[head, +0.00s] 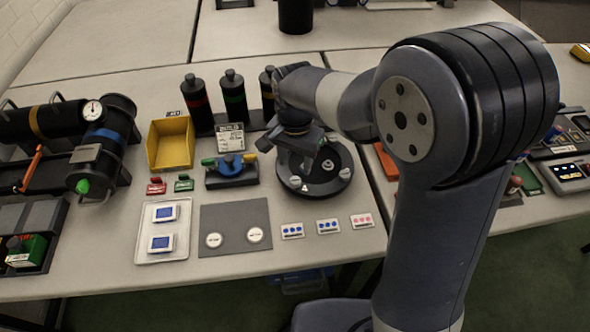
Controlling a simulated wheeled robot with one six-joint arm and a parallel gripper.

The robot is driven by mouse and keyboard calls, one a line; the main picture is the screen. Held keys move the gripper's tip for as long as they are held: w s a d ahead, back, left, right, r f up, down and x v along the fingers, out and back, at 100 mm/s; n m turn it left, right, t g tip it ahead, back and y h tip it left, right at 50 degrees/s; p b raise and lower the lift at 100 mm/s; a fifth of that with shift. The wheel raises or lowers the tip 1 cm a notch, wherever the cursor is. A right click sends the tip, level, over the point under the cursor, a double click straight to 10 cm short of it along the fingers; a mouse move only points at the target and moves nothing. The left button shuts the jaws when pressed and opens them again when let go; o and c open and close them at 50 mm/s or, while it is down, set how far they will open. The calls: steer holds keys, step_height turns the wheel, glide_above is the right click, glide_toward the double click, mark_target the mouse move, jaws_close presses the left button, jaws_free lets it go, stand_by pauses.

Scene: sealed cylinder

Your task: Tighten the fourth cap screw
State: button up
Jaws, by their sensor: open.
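A round black base (318,189) stands on the bench, with several small pale cap screws on its top, one of them at the right (328,164). I cannot tell which is the fourth screw or how tight any of them is. My gripper (306,160) points down over the left and back part of this base. It is open, and its body and my arm hide part of the base. Whether the fingers touch a screw is too small to tell.
Three dark bottles (234,98) stand behind and left of the base. A blue-handled valve block (232,170) and a yellow bin (170,143) are to the left. A grey mat (235,217) with two white discs lies in front. Several small cards (328,226) lie near the front edge.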

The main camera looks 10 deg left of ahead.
mark_target(295, 180)
step_height(295, 180, up, 5)
steer(key=shift+r, duration=0.15)
stand_by(0.3)
step_height(295, 180, down, 11)
steer(key=shift+f, duration=0.1)
steer(key=shift+n, duration=0.3)
steer(key=shift+r, duration=0.2)
